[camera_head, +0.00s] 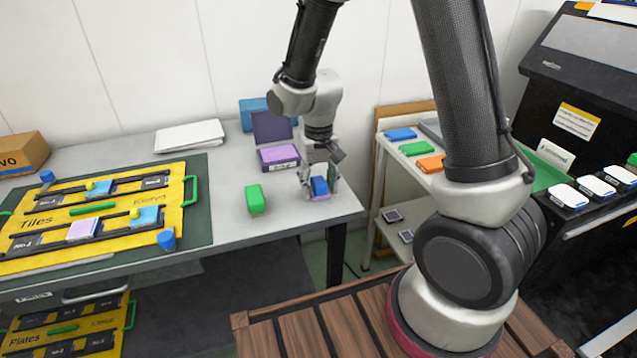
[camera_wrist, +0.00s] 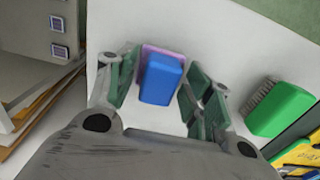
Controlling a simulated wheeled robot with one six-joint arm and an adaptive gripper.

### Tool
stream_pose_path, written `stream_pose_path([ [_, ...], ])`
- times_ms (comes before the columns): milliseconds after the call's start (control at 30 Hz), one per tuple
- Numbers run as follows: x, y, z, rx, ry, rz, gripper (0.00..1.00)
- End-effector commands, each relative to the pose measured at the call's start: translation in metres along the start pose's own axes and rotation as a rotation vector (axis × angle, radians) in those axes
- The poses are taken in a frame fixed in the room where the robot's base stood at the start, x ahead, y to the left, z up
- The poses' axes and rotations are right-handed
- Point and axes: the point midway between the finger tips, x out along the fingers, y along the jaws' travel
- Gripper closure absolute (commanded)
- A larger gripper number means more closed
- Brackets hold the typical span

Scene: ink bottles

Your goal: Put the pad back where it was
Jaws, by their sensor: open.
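A blue block (camera_head: 320,185) sits on a thin pink-purple piece (camera_head: 320,197) near the right front corner of the grey table. In the wrist view the blue block (camera_wrist: 161,80) covers most of the pink-purple piece (camera_wrist: 146,50). My gripper (camera_head: 319,190) is open, pointing down, with one finger on each side of the blue block. In the wrist view, gaps show between the fingers of my gripper (camera_wrist: 163,88) and the block. An open purple ink-pad case (camera_head: 279,155) stands behind, its dark purple lid (camera_head: 272,127) raised. I cannot tell which item is the pad.
A green-backed brush (camera_head: 255,199) lies left of my gripper; it also shows in the wrist view (camera_wrist: 279,109). A yellow tile board (camera_head: 97,215) lies on a dark green mat. A shelf on the right holds blue, green and orange pads (camera_head: 417,148). White sheets (camera_head: 189,136) lie at the back.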

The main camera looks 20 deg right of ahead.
Motion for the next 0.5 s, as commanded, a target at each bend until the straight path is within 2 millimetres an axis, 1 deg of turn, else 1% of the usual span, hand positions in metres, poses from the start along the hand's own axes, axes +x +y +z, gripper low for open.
stream_pose_path([
  [133, -0.003, 0.0, 0.0, 0.0, 0.001, 0.0, 0.49],
  [233, -0.014, 0.0, -0.001, 0.0, 0.004, -0.001, 0.49],
  [367, -0.04, -0.001, -0.002, 0.0, 0.006, -0.003, 0.49],
  [500, -0.073, -0.001, -0.002, 0.0, 0.006, -0.003, 0.49],
])
